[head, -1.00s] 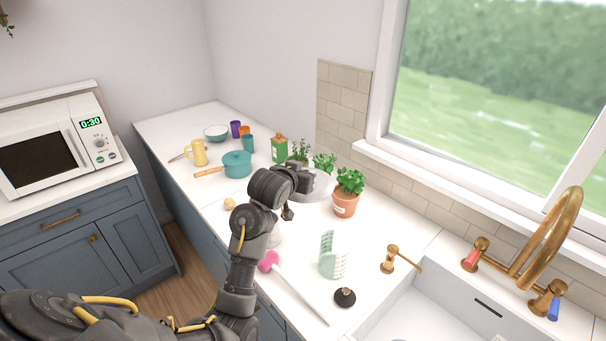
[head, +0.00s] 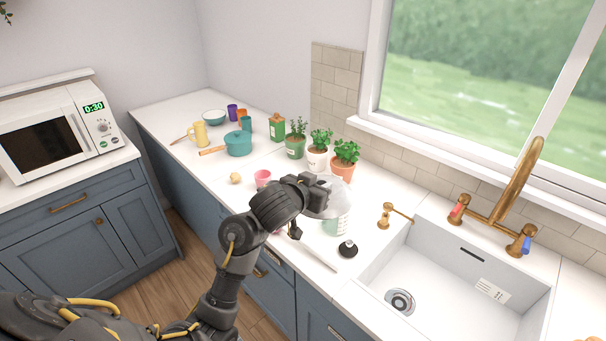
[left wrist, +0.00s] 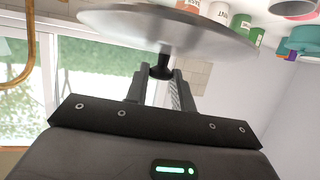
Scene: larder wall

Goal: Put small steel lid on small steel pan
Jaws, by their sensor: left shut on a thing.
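The small steel lid (head: 340,193) is a pale round disc above the counter, partly hidden behind my left gripper in the head view. In the left wrist view the lid (left wrist: 130,25) spans the top, seen edge-on and slightly tilted, with its black knob (left wrist: 160,71) between my fingers. My left gripper (head: 318,188) is shut on that knob, which also shows between the fingertips of the gripper in the left wrist view (left wrist: 162,80). I cannot make out the small steel pan in either view. My right gripper is out of view.
Potted herbs (head: 345,160) stand along the window wall. A pink cup (head: 262,179) and a teal pot (head: 238,144) stand further left.

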